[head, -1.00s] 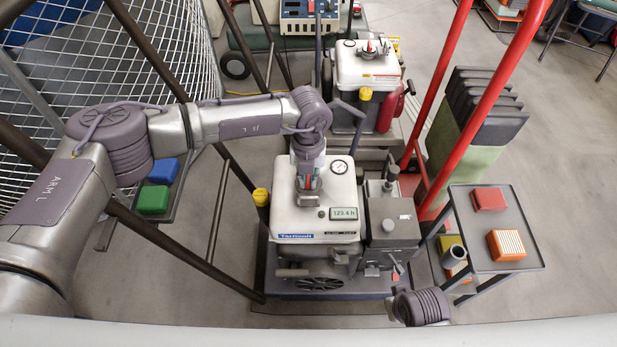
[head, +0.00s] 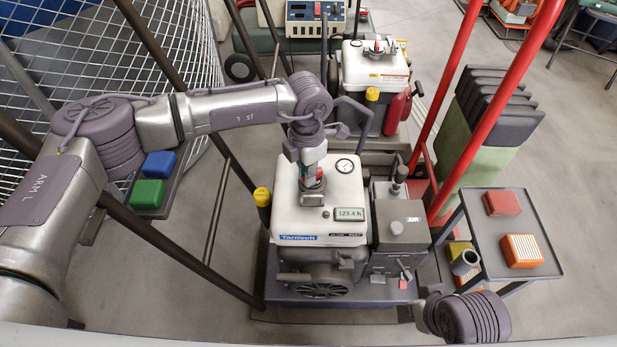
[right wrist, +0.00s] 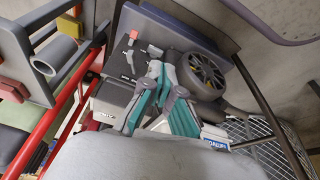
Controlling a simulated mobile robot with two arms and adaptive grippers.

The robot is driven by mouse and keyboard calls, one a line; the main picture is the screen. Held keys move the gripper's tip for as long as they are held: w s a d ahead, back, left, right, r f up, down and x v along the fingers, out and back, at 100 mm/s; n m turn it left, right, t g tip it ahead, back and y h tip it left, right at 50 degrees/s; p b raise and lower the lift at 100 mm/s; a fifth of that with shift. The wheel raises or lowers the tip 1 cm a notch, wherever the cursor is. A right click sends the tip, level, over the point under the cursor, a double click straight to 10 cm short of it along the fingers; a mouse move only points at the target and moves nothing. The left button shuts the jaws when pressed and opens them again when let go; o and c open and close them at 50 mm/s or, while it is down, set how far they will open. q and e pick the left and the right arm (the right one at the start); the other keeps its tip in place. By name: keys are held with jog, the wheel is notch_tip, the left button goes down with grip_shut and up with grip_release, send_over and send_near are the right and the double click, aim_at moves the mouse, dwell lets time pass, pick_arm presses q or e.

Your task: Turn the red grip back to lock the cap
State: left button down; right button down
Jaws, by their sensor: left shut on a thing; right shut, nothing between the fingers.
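The white machine (head: 338,205) labelled Tarnvolt stands in the middle of the head view. My left gripper (head: 313,181) points down on its top and is shut on the red grip (head: 319,181), which is mostly hidden between the fingers. The cap (head: 312,199) below shows only as a greyish rim at the fingers' foot; I cannot tell if it is locked. My right gripper (right wrist: 162,80) shows with teal fingers in the right wrist view, shut and empty, in front of the machine. Its fingers are out of the head view.
A second white machine (head: 372,65) stands behind. Red posts (head: 490,108) rise at the right, by a cart (head: 535,225) with a red box (head: 502,202) and an orange box (head: 521,250). A wire cage (head: 120,60) is at the left. Dark bars cross the left side.

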pick_arm(q)
jog(key=shift+w+f+m, duration=0.1)
jog(key=shift+m, duration=0.4)
jog(key=m+b, duration=0.1)
jog(key=m, duration=0.1)
jog(key=shift+w+m+b, duration=0.15)
jog(key=shift+m+b, duration=0.15)
jog(key=shift+b, duration=0.05)
jog(key=m+b, duration=0.1)
jog(key=m, duration=0.1)
jog(key=shift+w+a+m, duration=0.1)
jog(key=shift+w+m, duration=0.05)
jog(key=shift+m, duration=0.55)
pick_arm(e)
jog(key=w+a+r+t+y, duration=0.1)
jog(key=w+a+r+t, duration=0.1)
jog(key=w, duration=0.4)
jog(key=w+a+r+t+y, duration=0.1)
jog(key=w+a+r+t, duration=0.1)
jog(key=w+t, duration=0.4)
jog(key=shift+w+a+r, duration=0.15)
jog(key=shift+w+r, duration=0.05)
jog(key=shift+r, duration=0.7)
pick_arm(q)
jog(key=c, duration=1.2)
grip_release()
jog(key=shift+r, duration=0.25)
notch_tip(320, 180, up, 12)
jog(key=shift+f, duration=0.15)
